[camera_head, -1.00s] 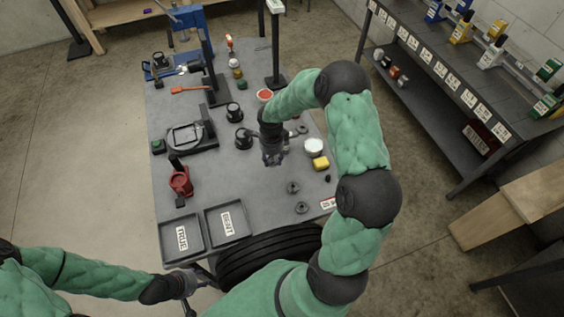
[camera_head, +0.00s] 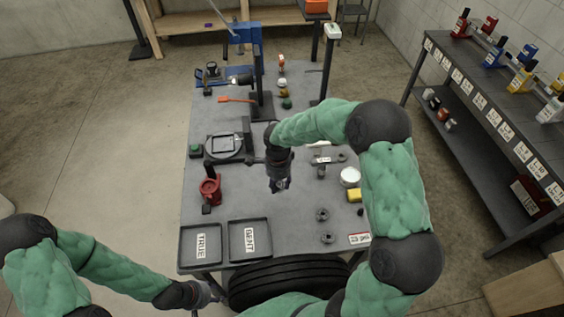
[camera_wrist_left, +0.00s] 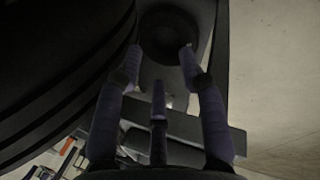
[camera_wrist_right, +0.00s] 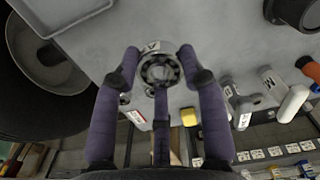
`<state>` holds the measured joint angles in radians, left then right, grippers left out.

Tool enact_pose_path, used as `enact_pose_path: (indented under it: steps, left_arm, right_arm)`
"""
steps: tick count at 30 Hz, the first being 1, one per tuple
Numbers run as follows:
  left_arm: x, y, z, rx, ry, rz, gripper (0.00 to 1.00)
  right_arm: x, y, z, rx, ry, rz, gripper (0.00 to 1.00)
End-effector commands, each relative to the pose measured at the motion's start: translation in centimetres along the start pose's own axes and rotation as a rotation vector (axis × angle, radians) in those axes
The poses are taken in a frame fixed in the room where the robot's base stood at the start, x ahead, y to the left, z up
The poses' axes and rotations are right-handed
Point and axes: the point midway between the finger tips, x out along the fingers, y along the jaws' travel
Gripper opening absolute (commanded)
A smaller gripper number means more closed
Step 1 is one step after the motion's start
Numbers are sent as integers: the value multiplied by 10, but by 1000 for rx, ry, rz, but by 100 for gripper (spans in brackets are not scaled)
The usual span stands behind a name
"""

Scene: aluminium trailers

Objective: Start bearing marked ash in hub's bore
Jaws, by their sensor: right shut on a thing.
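My right gripper (camera_head: 279,187) hangs over the table, right of the red jack and beyond the trays. In the right wrist view its fingers (camera_wrist_right: 158,66) are shut on a round metal bearing (camera_wrist_right: 160,72). A small white tag shows at the bearing's upper edge; I cannot read it surely. My left gripper (camera_wrist_left: 162,60) is open and empty, low at the table's front edge beside the tyre. It also shows in the head view (camera_head: 204,296). I cannot pick out the hub surely; my right arm hides part of the table. Two dark ring-shaped parts (camera_head: 322,215) lie right of the gripper.
The trays TRUE (camera_head: 186,243) and BENT (camera_head: 234,240) sit at the table's front left, with the red jack (camera_head: 210,190) behind them. A black tyre (camera_head: 285,282) stands at the front edge. A yellow block (camera_head: 354,194) and white round item (camera_head: 350,175) lie right.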

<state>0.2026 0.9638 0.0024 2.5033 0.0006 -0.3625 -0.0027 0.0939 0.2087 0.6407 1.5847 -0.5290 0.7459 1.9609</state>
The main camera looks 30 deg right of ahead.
Motion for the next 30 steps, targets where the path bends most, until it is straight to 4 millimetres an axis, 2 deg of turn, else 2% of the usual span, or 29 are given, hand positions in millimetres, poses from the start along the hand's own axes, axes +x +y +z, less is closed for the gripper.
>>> enact_pose_path:
  steps: [1, 30]
  left_arm:
    - [8, -3, 0, 0, 0, 0, 40]
    - [81, -29, -3, 0, 0, 0, 40]
  right_arm:
    - [4, 0, 3, -69, 0, -3, 7]
    - [22, 24, 47, -1475, 1, -2, 7]
